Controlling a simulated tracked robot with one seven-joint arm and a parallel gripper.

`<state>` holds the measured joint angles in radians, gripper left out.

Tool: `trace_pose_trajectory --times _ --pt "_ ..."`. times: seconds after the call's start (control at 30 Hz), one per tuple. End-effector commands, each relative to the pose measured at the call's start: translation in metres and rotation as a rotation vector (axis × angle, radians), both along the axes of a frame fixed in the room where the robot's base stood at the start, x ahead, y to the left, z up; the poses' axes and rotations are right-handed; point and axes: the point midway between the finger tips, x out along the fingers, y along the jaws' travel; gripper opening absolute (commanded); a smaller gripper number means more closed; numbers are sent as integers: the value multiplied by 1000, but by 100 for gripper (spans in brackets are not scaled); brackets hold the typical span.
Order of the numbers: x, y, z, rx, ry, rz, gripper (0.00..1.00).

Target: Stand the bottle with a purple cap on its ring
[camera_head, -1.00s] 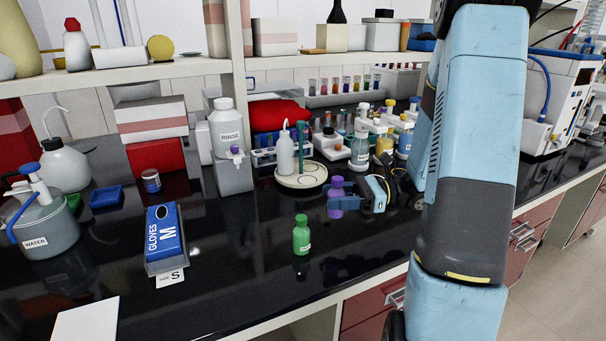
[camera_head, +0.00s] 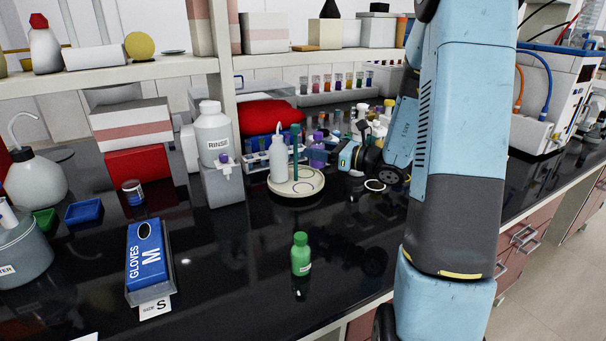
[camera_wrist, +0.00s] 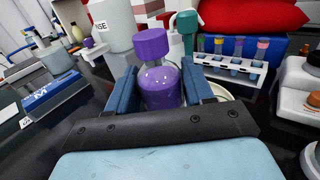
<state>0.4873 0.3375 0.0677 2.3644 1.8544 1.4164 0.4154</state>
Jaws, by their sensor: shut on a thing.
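The bottle with a purple cap (camera_head: 317,153) is upright, with purple contents, between the blue fingers of my gripper (camera_wrist: 160,92). The gripper is shut on its body; the purple cap (camera_wrist: 151,44) stands clear above the fingers. In the head view, bottle and gripper appear at the back right of a round cream tray (camera_head: 272,190); the bottle seems raised, but its base is hard to make out. A ring outline (camera_head: 303,187) shows on the tray's right front part.
A white wash bottle (camera_head: 278,160) and a teal post (camera_head: 295,150) stand on the tray, close left of the held bottle. A green bottle (camera_head: 301,255) stands in front. A test-tube rack (camera_wrist: 230,67) is behind. The dark counter between tray and green bottle is clear.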

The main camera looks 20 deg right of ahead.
Motion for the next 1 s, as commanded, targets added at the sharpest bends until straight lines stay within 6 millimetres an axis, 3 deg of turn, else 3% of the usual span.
trace_pose_trajectory --times 0.4,0.67,1.0 --pt "40 29 -52 1 1 4 17" --pt "47 33 -62 1 1 3 17" --pt "48 34 -94 0 0 3 17"
